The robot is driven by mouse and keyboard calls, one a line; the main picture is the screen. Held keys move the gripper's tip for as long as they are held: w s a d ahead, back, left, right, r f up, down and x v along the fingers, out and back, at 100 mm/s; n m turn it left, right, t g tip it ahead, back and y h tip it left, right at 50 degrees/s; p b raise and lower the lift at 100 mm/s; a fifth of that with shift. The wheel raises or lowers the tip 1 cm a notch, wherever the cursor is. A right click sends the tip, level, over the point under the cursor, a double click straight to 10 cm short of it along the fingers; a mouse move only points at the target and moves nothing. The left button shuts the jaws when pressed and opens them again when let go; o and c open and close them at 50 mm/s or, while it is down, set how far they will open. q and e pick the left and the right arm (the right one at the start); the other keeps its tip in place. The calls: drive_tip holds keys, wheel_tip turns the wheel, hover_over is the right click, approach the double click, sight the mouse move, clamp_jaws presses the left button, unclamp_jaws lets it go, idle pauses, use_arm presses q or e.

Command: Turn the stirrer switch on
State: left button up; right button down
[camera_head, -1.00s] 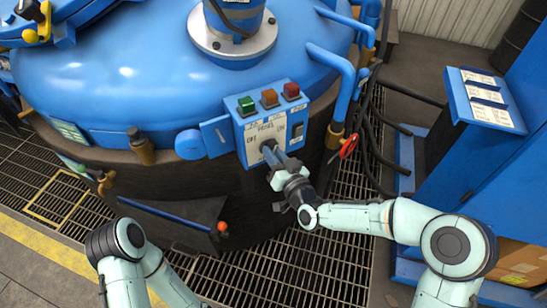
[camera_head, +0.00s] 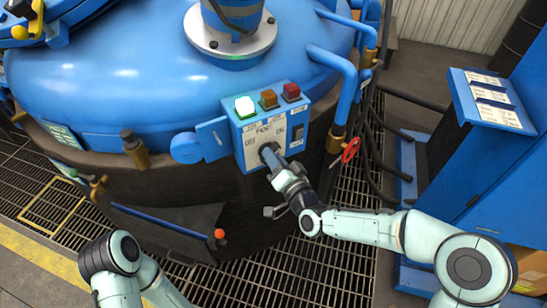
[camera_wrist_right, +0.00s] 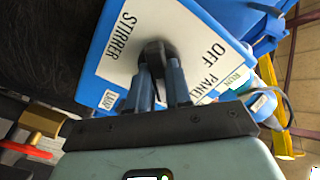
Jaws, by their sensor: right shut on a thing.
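The blue control box (camera_head: 238,125) is mounted on the front of the big blue furnace lid. Its white plate carries the stirrer switch, a black knob (camera_wrist_right: 155,52), with STIRRER and OFF lettering in the right wrist view. My right gripper (camera_head: 272,160) is shut on this knob, its fingers (camera_wrist_right: 160,82) on either side of it. The fingers mostly hide the knob in the head view. The green lamp (camera_head: 245,106) on top of the box is lit bright. My left gripper is out of the picture; only my left arm shows.
Amber (camera_head: 268,99) and red (camera_head: 291,92) lamps sit beside the green one, unlit. A black rocker switch (camera_head: 297,132) is on the box's right. A red-handled valve (camera_head: 350,150) and hoses lie right of it. Grating (camera_head: 255,275) lies below.

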drive_tip(key=shift+r, duration=0.1)
drive_tip(key=c, duration=1)
unclamp_jaws()
drive_tip(key=shift+c, duration=0.2)
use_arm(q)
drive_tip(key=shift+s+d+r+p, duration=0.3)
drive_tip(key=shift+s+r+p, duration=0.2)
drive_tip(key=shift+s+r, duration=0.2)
use_arm(e)
drive_tip(key=v, duration=1.3)
drive_tip(key=shift+s, duration=0.15)
